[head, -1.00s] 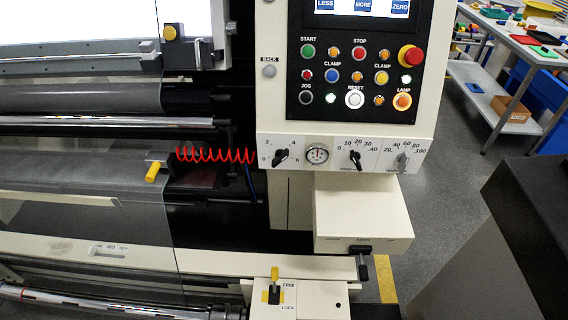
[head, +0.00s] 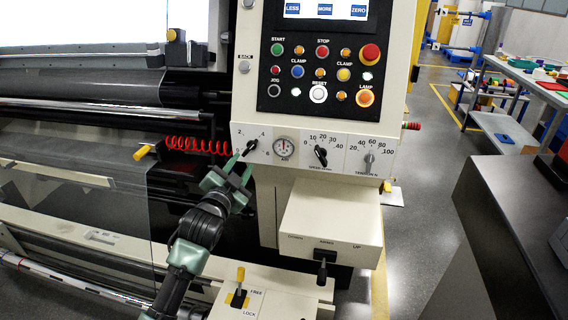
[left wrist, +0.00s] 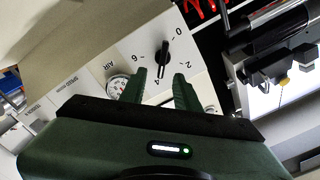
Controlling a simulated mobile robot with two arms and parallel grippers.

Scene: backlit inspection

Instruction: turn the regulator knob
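The regulator knob (head: 250,146) is a black pointer knob on the white strip under the control panel, with a 0 to 6 scale around it. Its bar lies slanted in the head view. The round air gauge (head: 284,147) is just to its right. My left gripper (head: 240,166), dark green, is just below and in front of the knob, fingers pointing up at it. In the left wrist view the knob (left wrist: 163,52) appears beyond the two parted fingertips (left wrist: 158,82), roughly centred between them. The fingers are open and empty. My right gripper is not in view.
A speed knob (head: 320,156) and a tension knob (head: 369,161) sit right of the gauge. A red coiled hose (head: 195,145) hangs just left of the strip. A cream box (head: 330,222) juts out below. Push buttons fill the panel above.

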